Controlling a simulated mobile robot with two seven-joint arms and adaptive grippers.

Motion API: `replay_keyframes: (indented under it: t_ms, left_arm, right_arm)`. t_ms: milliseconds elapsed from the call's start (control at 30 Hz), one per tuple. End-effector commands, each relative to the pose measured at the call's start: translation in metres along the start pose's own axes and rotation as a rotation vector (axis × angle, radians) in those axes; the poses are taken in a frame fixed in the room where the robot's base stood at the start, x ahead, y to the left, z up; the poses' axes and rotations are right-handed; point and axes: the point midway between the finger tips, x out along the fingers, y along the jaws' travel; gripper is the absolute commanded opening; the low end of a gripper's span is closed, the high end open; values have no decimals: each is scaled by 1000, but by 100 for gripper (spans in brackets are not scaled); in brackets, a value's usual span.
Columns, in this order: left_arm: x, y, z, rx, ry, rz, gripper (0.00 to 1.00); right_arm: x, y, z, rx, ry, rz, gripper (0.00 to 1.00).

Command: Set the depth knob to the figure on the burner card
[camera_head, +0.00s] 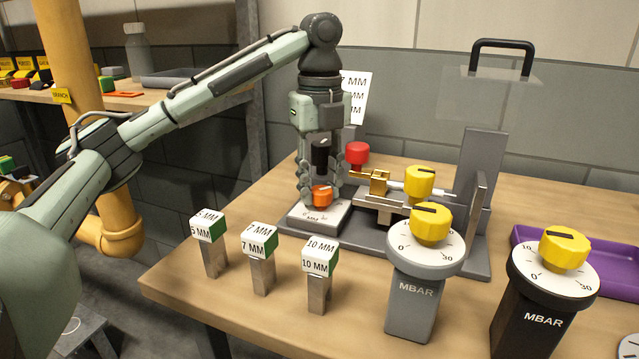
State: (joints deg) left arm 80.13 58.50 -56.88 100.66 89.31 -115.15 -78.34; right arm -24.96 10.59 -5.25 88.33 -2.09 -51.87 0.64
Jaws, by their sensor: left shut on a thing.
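The orange depth knob (322,198) sits on a small white dial plate marked in MM (318,218) at the back left of the bench. My left gripper (320,187) comes down from above and is shut on this knob. Its fingers cover part of the knob, so its pointer and exact setting are hard to read. The white burner card (357,96) stands behind the gripper. Its left side is hidden, and its lines end in "MM", the top one seeming to read "7 MM". My right gripper is not in view.
Blocks marked 5 MM (209,229), 7 MM (260,242) and 10 MM (319,258) stand in front. A brass burner part (379,183) and red knob (357,153) are close right of the gripper. Yellow MBAR knobs (431,225) (563,249) and a purple tray (612,285) lie farther right.

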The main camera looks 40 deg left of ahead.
Motion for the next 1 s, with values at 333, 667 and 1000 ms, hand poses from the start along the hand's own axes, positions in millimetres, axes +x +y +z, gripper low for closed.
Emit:
replay_keyframes:
  t_ms: [333,667,1000]
  left_arm:
    - [-1,-1,0,119,1,-3,3]
    - [-1,-1,0,133,1,-2,3]
    - [-1,-1,0,132,1,-1,53]
  right_arm:
    - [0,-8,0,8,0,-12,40]
    - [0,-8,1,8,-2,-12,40]
    - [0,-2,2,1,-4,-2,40]
